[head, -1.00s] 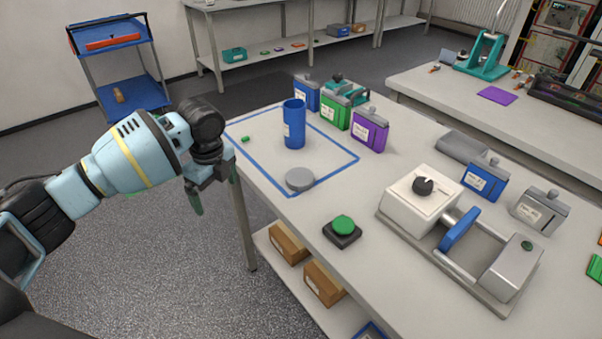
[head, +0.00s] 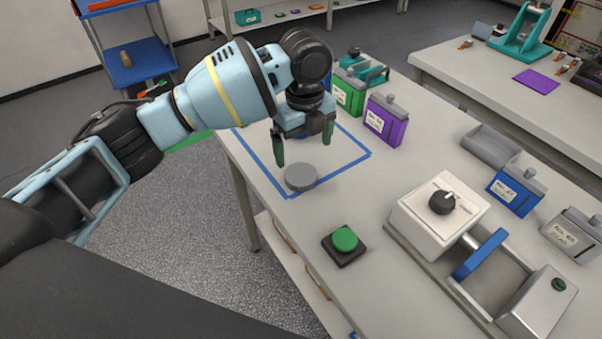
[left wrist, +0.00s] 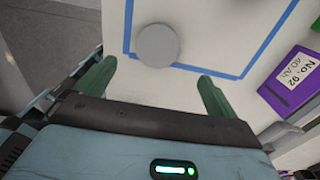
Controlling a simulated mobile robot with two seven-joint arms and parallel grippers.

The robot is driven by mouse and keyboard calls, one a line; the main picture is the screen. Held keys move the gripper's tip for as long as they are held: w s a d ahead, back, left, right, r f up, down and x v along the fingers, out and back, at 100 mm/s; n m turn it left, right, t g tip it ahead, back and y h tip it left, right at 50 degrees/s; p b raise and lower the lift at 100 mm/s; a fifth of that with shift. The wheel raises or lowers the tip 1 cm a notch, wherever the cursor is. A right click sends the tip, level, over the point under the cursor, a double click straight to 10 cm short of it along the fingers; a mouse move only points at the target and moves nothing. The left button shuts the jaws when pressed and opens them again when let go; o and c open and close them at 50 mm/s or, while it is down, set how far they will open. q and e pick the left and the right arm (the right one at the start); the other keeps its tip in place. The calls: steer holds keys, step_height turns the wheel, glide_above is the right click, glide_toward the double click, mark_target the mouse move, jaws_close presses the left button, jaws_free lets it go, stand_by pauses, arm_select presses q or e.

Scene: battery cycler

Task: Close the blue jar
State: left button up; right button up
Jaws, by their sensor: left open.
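A flat round grey lid (head: 300,176) lies on the white table inside the blue taped outline, near its front corner. It also shows in the left wrist view (left wrist: 158,45), beyond the fingers. My left gripper (head: 303,145) is open and empty, pointing down above the table close to the lid; its green fingers show apart in the left wrist view (left wrist: 157,74). The blue jar is hidden behind my left arm in the head view and is not seen in the left wrist view. My right gripper is not in view.
A purple case (head: 383,121) and a green case (head: 349,95) stand behind the taped area. A green button (head: 344,239) on a black base sits nearer the front edge. A white device with a black knob (head: 441,203) stands at the right. Table around the lid is clear.

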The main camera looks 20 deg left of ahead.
mark_target(301, 174)
arm_select(q)
step_height(301, 174, down, 2)
steer(key=shift+w+f, duration=0.1)
steer(key=shift+f, duration=0.2)
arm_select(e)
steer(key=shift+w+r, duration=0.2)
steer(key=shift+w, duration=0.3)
arm_select(q)
steer(key=shift+f, duration=0.1)
steer(key=f, duration=0.4)
steer(key=shift+a, duration=0.4)
steer(key=shift+f, duration=0.55)
steer(key=c, duration=1)
steer(key=shift+r, duration=0.15)
